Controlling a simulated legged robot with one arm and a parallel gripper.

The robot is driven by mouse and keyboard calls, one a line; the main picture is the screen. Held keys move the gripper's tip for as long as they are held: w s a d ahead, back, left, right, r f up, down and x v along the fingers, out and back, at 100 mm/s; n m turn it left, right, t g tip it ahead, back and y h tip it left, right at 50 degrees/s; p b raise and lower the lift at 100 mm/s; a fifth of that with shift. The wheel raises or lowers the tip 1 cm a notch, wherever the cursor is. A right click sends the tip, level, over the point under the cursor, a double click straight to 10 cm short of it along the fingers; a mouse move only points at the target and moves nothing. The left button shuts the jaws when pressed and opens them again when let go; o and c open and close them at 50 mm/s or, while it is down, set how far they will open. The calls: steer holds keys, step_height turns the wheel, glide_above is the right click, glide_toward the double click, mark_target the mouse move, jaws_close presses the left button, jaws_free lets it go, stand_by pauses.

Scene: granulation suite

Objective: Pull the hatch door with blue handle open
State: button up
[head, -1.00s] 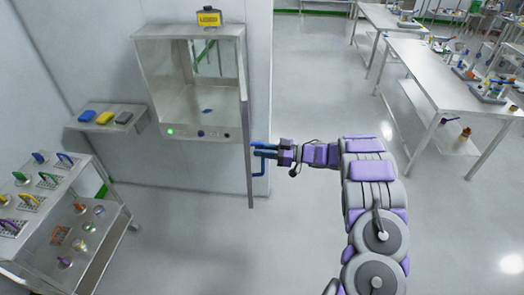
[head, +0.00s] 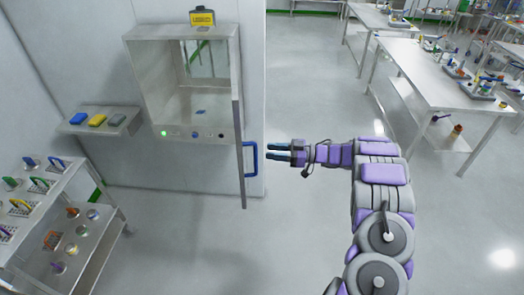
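The hatch door (head: 238,150) stands swung out from the steel hatch box (head: 160,75) on the wall, and I see it nearly edge-on. Its blue handle (head: 254,158) is on the right face of the door. The inside of the hatch shows, with a small blue item (head: 201,112) on its floor. My gripper (head: 275,152) is to the right of the handle, pointing left toward it. Its two fingers are apart with nothing between them. The fingertips look clear of the handle by a small gap.
A wall shelf (head: 75,127) with coloured blocks is left of the hatch. A long steel table (head: 440,75) is at right. The floor (head: 210,250) before the hatch is clear.

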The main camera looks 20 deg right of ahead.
steer(key=v, duration=1)
steer(key=shift+s+d, duration=0.2)
steer(key=shift+d, duration=0.1)
steer(key=shift+w, duration=0.1)
